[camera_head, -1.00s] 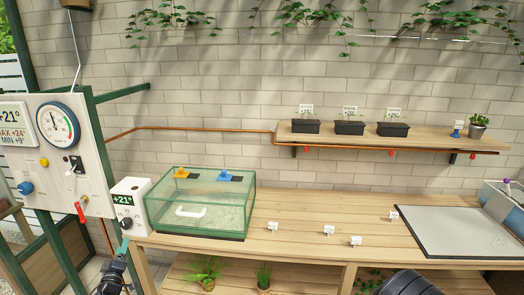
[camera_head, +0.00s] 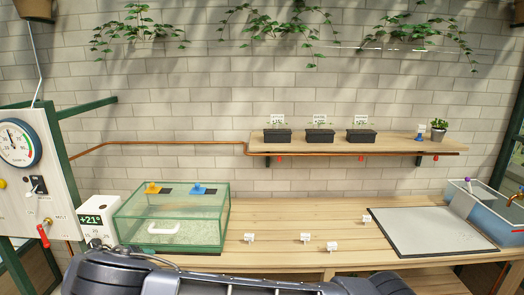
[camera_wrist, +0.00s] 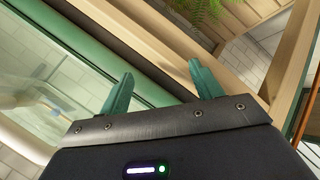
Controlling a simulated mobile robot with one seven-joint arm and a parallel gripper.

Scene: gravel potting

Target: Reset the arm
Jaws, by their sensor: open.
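My gripper (camera_wrist: 158,88) shows in the wrist view with its two green fingers apart and nothing between them. It is near a wooden frame edge (camera_wrist: 165,38) and a green-edged glass panel (camera_wrist: 75,60). In the head view my dark arm lies across the bottom of the picture, in front of the bench; the gripper itself is not visible there.
A glass propagator box (camera_head: 170,222) stands on the left of the wooden bench (camera_head: 290,225). A grey mat (camera_head: 430,230) and a blue basin (camera_head: 485,212) are at right. Several small white tags stand mid-bench. Black pots (camera_head: 319,135) sit on the wall shelf (camera_head: 400,147). A control panel (camera_head: 25,185) is at far left.

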